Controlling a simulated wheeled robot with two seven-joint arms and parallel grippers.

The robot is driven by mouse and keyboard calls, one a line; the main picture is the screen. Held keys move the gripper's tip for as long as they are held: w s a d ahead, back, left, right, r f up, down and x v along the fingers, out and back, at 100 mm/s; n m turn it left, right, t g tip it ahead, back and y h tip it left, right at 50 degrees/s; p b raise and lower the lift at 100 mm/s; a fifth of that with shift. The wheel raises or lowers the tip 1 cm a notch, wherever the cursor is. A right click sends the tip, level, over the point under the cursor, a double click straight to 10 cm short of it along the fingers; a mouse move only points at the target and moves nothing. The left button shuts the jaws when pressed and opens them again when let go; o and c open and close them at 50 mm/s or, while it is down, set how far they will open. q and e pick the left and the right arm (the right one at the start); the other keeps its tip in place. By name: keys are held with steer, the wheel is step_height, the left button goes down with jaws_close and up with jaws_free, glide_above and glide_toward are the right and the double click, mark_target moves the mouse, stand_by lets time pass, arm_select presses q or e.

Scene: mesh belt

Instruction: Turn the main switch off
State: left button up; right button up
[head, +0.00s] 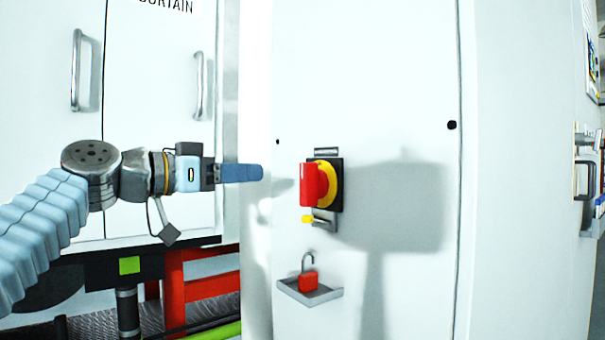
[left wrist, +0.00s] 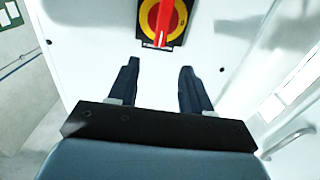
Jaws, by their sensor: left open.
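The main switch (head: 313,186) is a red handle on a yellow disc with a black square plate, mounted on a white cabinet door. In the left wrist view the switch (left wrist: 164,20) is at the top, its red handle pointing down the picture between the fingertips' directions. My left gripper (head: 262,173) is to the left of the switch in the head view, with a gap between its fingertips and the red handle. In the left wrist view the two dark blue fingers (left wrist: 158,64) are apart with nothing between them. My right gripper is not in view.
Below the switch, a red padlock (head: 308,281) with its shackle up sits on a small grey shelf (head: 327,296) that sticks out from the door. A grey bracket with a yellow tab (head: 308,219) is just under the switch. Cabinet doors with metal handles (head: 199,86) stand at left.

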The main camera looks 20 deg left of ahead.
mark_target(302, 172)
arm_select(q)
steer(key=p+x, duration=0.3)
steer(key=x, duration=0.7)
steer(key=shift+w+d, duration=0.25)
steer(key=shift+w, duration=0.1)
steer(key=shift+w+d+f, duration=0.1)
steer(key=shift+w+d, duration=0.3)
steer(key=shift+w, duration=0.05)
jaws_close()
